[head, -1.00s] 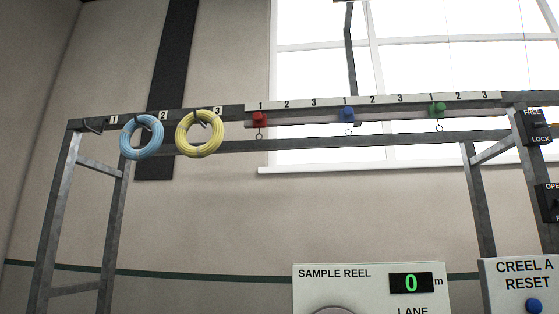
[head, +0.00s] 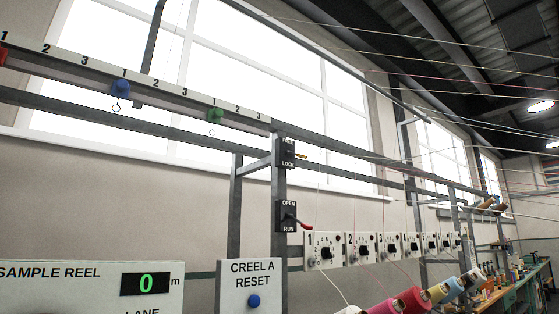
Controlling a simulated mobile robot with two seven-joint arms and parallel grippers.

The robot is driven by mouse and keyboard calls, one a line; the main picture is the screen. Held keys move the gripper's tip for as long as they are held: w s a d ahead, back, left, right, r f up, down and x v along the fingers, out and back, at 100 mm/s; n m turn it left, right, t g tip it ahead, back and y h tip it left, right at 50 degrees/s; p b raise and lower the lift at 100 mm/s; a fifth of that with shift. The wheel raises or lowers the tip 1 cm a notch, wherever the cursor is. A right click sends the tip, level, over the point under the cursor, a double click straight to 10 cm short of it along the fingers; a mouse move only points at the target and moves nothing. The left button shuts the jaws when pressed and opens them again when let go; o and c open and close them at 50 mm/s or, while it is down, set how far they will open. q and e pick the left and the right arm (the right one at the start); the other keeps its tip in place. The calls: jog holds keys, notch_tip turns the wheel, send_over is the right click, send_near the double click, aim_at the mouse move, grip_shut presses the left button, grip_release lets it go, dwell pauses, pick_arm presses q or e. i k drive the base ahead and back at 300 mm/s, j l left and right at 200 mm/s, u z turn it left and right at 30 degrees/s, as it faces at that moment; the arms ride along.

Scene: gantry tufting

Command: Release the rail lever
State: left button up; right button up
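The FREE/LOCK lever box (head: 284,153) is a dark box on the upright grey post, just below the right end of the numbered rail (head: 165,87). FREE is marked at its top and LOCK at its bottom. A short brass-coloured handle (head: 300,156) sticks out to the right; I cannot tell clearly which mark it stands at. A blue slider (head: 121,88) and a green slider (head: 216,115) hang on the rail with small rings below, and a red slider (head: 3,56) is cut by the left edge. Neither of my grippers is in view.
Below on the same post is an OPEN/RUN box (head: 287,216) with a red handle. A CREEL A RESET panel (head: 252,284) with a blue button and a SAMPLE REEL panel (head: 60,295) reading 0 m stand lower. Numbered dial units (head: 325,251) and yarn cones (head: 413,299) run right.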

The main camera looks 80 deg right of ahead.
aim_at(288, 152)
jog(key=i+l+z, duration=0.1)
jog(key=z, duration=1.65)
jog(key=i+l, duration=0.05)
jog(key=l, duration=0.05)
